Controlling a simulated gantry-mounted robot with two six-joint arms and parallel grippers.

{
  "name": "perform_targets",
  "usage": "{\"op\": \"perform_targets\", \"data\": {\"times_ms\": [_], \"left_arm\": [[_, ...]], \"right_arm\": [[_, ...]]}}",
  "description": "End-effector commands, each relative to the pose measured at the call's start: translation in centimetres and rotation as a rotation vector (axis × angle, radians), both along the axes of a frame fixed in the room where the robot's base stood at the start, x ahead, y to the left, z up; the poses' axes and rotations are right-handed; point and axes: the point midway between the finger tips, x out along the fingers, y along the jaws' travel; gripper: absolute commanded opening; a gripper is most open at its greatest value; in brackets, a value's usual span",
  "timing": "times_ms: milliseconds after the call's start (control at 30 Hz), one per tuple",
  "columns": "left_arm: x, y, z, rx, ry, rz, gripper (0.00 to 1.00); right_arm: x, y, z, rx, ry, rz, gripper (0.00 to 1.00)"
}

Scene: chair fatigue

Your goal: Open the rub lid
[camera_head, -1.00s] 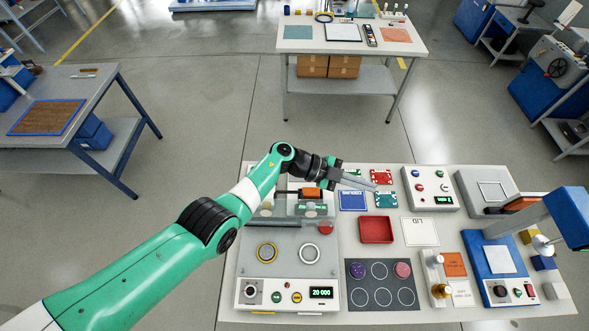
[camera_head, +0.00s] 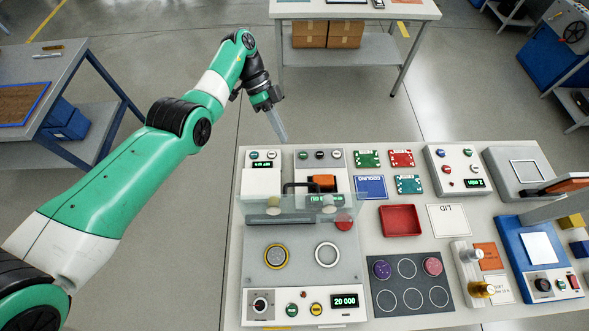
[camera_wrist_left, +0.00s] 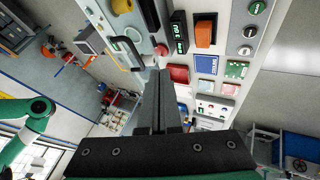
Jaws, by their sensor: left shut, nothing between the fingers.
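The rub machine (camera_head: 270,275) stands at the left of the bench, with two ring stations on its grey top and a display reading 20 000. Its clear lid (camera_head: 338,212) lies low across the rear of the machine, with a black bar handle (camera_head: 290,190). The handle also shows in the left wrist view (camera_wrist_left: 118,48). My left gripper (camera_head: 283,137) is shut and empty, pointing down behind the machine at the bench's back edge, apart from the lid and handle. My right gripper is not in view.
Open floor lies behind the bench.

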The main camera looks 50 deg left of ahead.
Motion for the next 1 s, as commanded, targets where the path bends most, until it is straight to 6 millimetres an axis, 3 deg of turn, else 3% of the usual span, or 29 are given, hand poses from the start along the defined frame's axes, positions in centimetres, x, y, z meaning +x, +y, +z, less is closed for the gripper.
{"op": "perform_targets", "data": {"times_ms": [400,600,1000], "left_arm": [[0.0,-5.4,-7.1,-0.002,0.003,-0.005,0.0],[-1.4,-7.2,-6.6,0.001,0.0,-0.001,0.0],[-2.4,-8.5,-7.1,-0.001,-0.001,-0.002,0.0]], "right_arm": [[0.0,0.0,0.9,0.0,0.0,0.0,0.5],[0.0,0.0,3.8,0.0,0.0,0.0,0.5],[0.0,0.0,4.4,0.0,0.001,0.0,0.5]]}}
